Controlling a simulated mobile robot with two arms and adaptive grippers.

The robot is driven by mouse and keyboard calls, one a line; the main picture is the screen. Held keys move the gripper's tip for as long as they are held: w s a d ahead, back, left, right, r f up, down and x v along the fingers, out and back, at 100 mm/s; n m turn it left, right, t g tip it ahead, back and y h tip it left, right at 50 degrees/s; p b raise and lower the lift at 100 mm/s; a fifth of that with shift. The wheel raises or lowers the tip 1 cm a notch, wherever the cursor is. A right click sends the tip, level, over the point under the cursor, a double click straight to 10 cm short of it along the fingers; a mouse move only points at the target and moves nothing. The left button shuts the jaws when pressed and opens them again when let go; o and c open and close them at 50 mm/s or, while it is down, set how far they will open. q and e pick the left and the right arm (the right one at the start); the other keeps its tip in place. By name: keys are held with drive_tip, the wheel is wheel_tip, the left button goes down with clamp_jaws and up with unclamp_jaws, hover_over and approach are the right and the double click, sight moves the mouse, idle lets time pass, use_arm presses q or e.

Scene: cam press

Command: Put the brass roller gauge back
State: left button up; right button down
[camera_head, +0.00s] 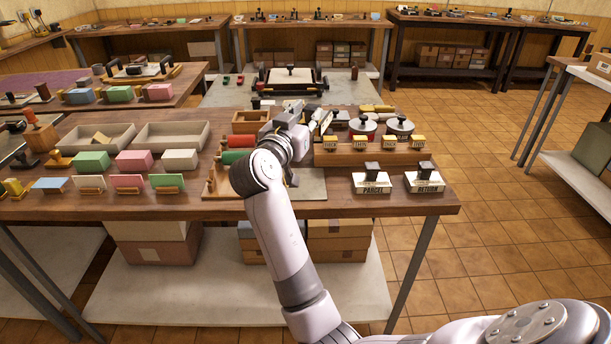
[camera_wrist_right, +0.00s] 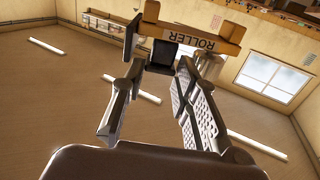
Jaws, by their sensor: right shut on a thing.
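My right gripper (camera_head: 316,121) is above the middle of the near table. In the right wrist view its fingers (camera_wrist_right: 160,66) are shut on the dark handle (camera_wrist_right: 164,52) of the brass roller gauge (camera_wrist_right: 195,36). The gauge is a brass-coloured bar labelled "ROLLER", upside down in that view. In the head view the gauge (camera_head: 326,122) is small and partly hidden by the gripper. Several brass gauges with labels stand on a wooden stand (camera_head: 372,157) right of the gripper. My left gripper is not in view.
A green roller (camera_head: 236,157) and a red roller (camera_head: 242,140) lie left of my wrist. Two stamps, PARCEL (camera_head: 371,182) and RETURN (camera_head: 424,180), stand at the right front. Two grey trays (camera_head: 172,136) and coloured blocks fill the left. Round lidded tins (camera_head: 362,126) stand behind the stand.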

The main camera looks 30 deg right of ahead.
wheel_tip(320, 180, down, 15)
drive_tip(key=shift+f, duration=0.1)
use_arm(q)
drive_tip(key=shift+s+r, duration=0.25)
use_arm(e)
drive_tip(key=shift+f, duration=0.1)
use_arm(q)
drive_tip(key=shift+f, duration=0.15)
use_arm(e)
drive_tip(key=c, duration=1.2)
unclamp_jaws()
drive_tip(key=shift+c, duration=0.2)
